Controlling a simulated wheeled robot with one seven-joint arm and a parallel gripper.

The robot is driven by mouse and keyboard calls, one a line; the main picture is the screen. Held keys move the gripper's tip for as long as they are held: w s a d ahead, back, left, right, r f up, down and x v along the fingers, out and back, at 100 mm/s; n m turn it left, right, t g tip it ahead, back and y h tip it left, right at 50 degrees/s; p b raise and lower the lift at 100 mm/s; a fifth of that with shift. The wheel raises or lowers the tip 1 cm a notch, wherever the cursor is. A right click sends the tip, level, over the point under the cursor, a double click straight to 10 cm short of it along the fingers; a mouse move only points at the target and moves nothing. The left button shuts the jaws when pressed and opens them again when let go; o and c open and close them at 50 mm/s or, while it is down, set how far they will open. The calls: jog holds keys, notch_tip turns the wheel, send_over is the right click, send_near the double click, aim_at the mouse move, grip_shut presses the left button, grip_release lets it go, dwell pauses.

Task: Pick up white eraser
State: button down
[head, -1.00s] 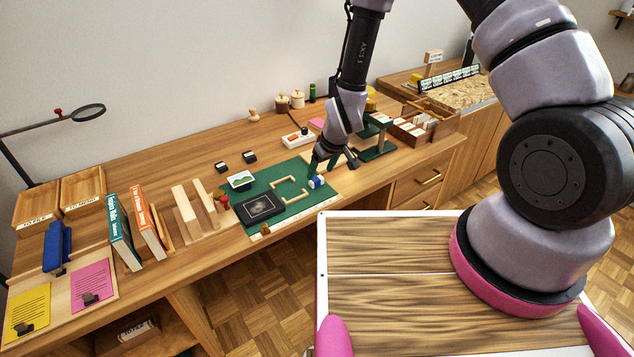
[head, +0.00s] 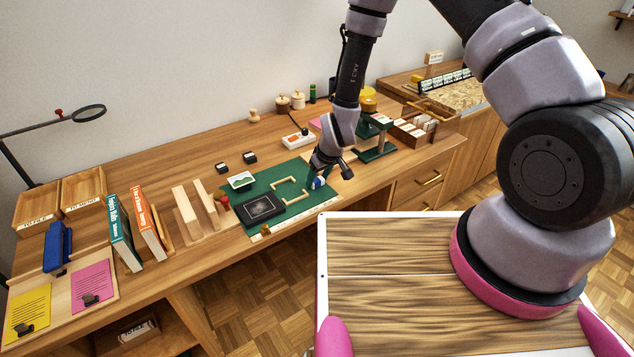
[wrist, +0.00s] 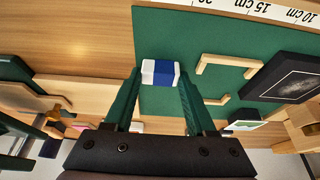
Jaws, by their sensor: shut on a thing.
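The white eraser (wrist: 161,73) has a blue band around its middle. In the wrist view it lies between the tips of my gripper's (wrist: 160,88) two green fingers, which are shut on it. It is over the green mat (wrist: 168,38), close to the mat's edge. In the head view the eraser (head: 318,183) shows small at the right part of the mat, just below my gripper (head: 315,178). The wrist partly hides it there. I cannot tell whether it touches the mat.
Two wooden corner brackets (head: 284,186) and a dark framed picture (head: 262,208) lie on the mat. A ruler strip (head: 295,222) runs along its front edge. A dark green stand (head: 376,152) and a wooden box of cards (head: 405,128) stand to the right. Books (head: 122,232) stand on the left.

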aim_at(318, 180)
jog(key=shift+r, duration=0.15)
notch_tip(318, 180, up, 10)
dwell(0.5)
